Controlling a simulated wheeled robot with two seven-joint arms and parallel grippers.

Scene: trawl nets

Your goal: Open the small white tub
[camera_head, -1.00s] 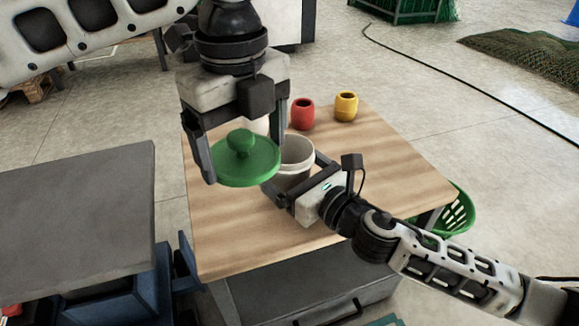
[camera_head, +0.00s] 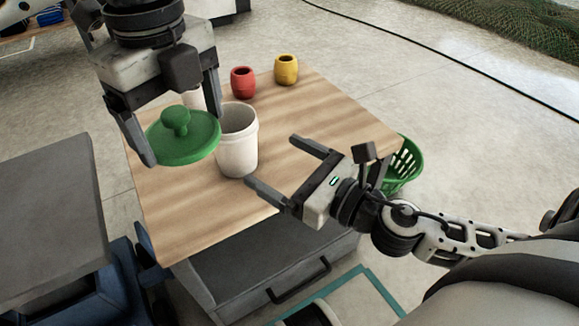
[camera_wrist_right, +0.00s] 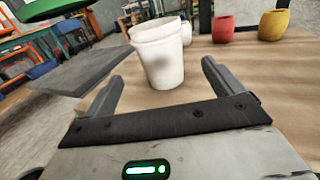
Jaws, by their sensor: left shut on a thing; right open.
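The small white tub (camera_head: 237,143) stands upright and uncovered on the wooden table; it also shows in the right wrist view (camera_wrist_right: 161,58). The lid's knob points up. Part of the lid shows at the top left of the right wrist view (camera_wrist_right: 55,8). My right gripper (camera_head: 271,166) is open and empty, to the right of the tub, its fingers pointing toward it without touching.
A red pot (camera_head: 243,82) and a yellow pot (camera_head: 286,70) stand at the table's (camera_head: 330,110) back. Another white container (camera_head: 194,99) is partly hidden behind my left gripper. A green basket (camera_head: 405,166) stands beyond the right edge. The front left of the table is clear.

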